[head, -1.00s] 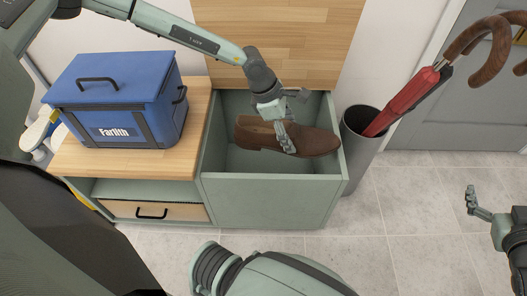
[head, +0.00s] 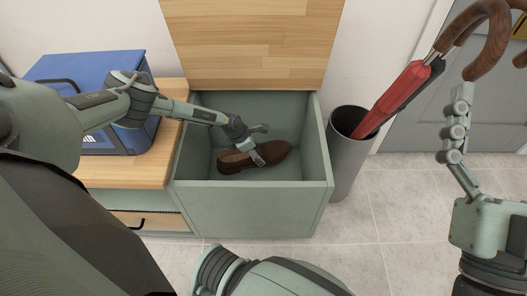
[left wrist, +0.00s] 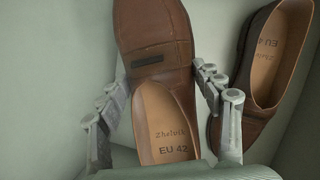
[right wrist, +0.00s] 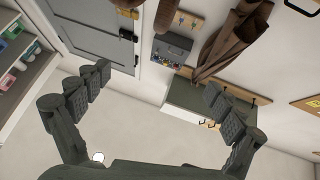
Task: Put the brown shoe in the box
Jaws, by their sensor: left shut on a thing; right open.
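The box (head: 255,211) is a grey-green open compartment with its wooden lid raised at the back. The brown shoe (head: 276,152) is inside its walls, low down. My left gripper (head: 257,153) reaches in from the left and is shut on this shoe. In the left wrist view, the fingers (left wrist: 160,82) lie on both sides of the shoe (left wrist: 150,30), whose insole reads EU 42. A second brown shoe (left wrist: 265,62) lies beside it at the right. Whether the held shoe touches the floor is unclear. My right gripper (head: 457,125) is open and empty, outside the box at the right.
A wooden bench top (head: 150,172) with a blue cooler box (head: 75,70) adjoins the box at the left, partly behind my left arm. A grey umbrella stand (head: 349,155) with a red umbrella (head: 402,95) stands close at the right. The tiled floor (head: 400,210) in front is clear.

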